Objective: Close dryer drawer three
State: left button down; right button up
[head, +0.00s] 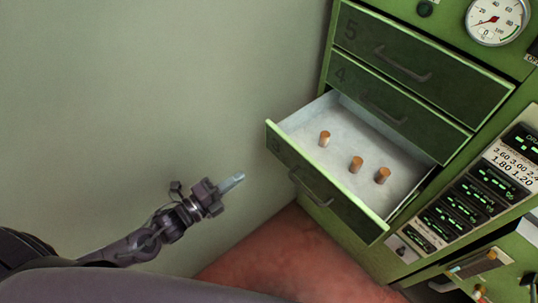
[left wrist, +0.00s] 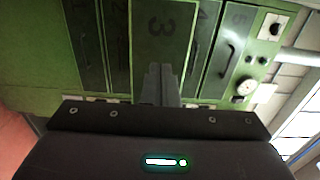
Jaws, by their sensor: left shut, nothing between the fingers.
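Dryer drawer three (head: 322,193) is pulled out of the green cabinet in the head view, with a dark handle (head: 311,189) on its front. Three cork stoppers stand on its pale floor: one near the front left (head: 324,138), one in the middle (head: 356,164) and one to the right (head: 382,175). My left gripper (head: 232,182) is shut and empty, to the left of the drawer front and apart from it. In the left wrist view the front marked 3 (left wrist: 160,35) lies beyond the shut fingers (left wrist: 160,85). My right gripper is not in view.
Shut drawers five (head: 420,62) and four (head: 390,103) sit above it. A gauge (head: 497,20) and display panel (head: 470,205) are on the cabinet to the right. A plain wall is at left; reddish floor (head: 290,255) shows below.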

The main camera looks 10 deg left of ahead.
aim_at(280, 150)
pick_arm(q)
jog(key=p+x, duration=0.1)
jog(key=x, duration=1)
jog(key=shift+w, duration=0.15)
jog(key=shift+w+d+p, duration=0.3)
jog(key=shift+w+p, duration=0.05)
